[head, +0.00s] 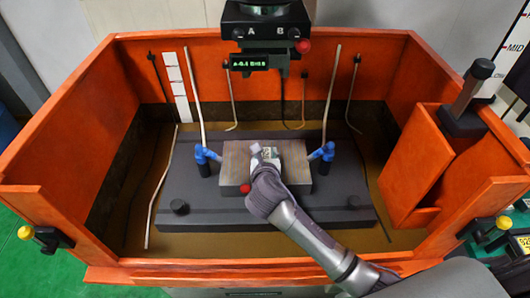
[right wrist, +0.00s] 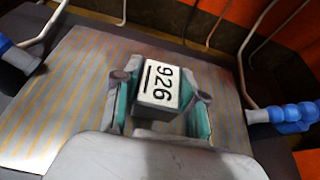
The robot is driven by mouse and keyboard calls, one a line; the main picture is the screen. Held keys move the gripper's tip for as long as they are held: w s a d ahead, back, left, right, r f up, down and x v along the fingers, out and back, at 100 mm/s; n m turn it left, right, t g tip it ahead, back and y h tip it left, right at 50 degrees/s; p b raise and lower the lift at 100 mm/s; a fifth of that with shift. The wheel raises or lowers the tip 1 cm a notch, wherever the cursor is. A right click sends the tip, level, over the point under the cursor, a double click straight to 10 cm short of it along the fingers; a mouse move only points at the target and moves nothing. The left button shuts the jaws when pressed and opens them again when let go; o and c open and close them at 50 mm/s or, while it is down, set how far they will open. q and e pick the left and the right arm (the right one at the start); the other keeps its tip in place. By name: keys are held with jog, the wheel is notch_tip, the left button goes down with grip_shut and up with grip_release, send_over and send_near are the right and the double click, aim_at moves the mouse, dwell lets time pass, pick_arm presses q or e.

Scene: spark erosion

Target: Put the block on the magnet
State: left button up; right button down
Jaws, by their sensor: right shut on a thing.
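The block (right wrist: 160,85) is a small grey piece with a white top marked 926. My right gripper (right wrist: 163,92) is shut on it, with one teal-padded finger on each side. In the head view the right gripper (head: 266,158) reaches in from the lower right, and its hand hides most of the block. The magnet (head: 235,160) is a rectangular grey plate with fine gold stripes; it also fills much of the right wrist view (right wrist: 70,95). The block is over the magnet's surface; I cannot tell whether it touches. My left gripper is not in view.
The magnet sits on a dark slab (head: 185,225) inside an orange tank (head: 70,130). Blue nozzles (head: 204,155) (head: 325,152) flank the magnet. A black machine head (head: 262,28) hangs above and behind it. Thin pipes stand along the back wall.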

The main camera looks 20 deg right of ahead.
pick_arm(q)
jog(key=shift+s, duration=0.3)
pick_arm(e)
jog(key=c, duration=0.7)
grip_release()
jog(key=shift+o, duration=0.2)
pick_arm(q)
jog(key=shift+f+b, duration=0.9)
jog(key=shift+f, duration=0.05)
pick_arm(e)
jog(key=v, duration=1.2)
